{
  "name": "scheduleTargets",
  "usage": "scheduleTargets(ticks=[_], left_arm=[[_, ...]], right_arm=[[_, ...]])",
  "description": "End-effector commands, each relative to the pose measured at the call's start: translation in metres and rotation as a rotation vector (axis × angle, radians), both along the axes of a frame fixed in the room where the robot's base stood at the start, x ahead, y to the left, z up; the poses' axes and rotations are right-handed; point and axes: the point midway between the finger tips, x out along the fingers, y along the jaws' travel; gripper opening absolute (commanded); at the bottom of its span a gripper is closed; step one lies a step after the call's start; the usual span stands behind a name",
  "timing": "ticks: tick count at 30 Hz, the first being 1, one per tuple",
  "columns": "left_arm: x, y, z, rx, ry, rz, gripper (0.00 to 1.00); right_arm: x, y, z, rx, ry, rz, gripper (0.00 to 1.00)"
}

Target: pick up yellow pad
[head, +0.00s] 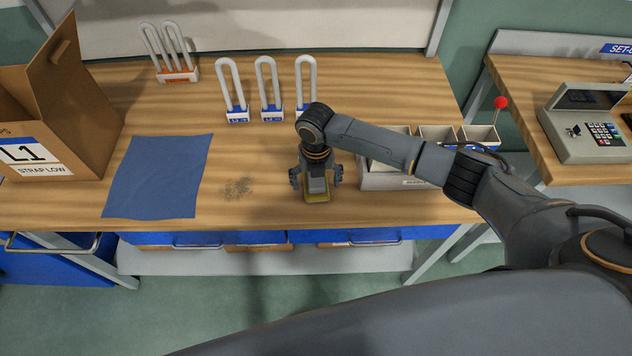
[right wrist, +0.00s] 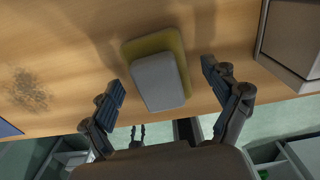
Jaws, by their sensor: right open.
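The yellow pad (right wrist: 177,42) lies on the wooden table near its front edge, with a grey block (right wrist: 159,82) on top of it in the right wrist view. In the head view a little of the yellow pad (head: 318,197) shows below my right gripper (head: 316,184). The gripper points down over the pad. In the right wrist view my right gripper (right wrist: 164,90) is open, with one finger on each side of the pad and apart from it. My left gripper does not show.
A blue cloth (head: 158,176) and a dark speckled patch (head: 238,188) are left of the pad. A divided bin (head: 385,181) stands close on the right. White looped stands (head: 237,112) are behind. A cardboard box (head: 75,125) stands at far left.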

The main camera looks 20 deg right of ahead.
Motion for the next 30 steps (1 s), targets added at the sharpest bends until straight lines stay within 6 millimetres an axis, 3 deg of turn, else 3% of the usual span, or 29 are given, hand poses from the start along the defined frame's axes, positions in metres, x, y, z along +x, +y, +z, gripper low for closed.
scheduleTargets(ticks=[2,9,11,23,28,30], left_arm=[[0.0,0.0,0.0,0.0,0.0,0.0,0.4],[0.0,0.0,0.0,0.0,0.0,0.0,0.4],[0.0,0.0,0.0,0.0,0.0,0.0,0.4],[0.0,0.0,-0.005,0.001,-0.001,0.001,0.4],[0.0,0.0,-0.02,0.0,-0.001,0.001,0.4],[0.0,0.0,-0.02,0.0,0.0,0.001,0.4]], right_arm=[[0.0,0.0,0.0,0.0,0.0,0.0,0.88],[0.0,0.0,0.0,0.0,0.0,-0.001,0.39],[0.0,0.0,0.0,0.0,0.001,-0.001,0.29],[0.001,0.0,0.006,0.001,-0.001,-0.001,0.29],[0.002,0.0,0.026,0.002,-0.006,0.001,0.29],[-0.008,0.006,0.041,0.004,-0.003,0.005,0.29]])
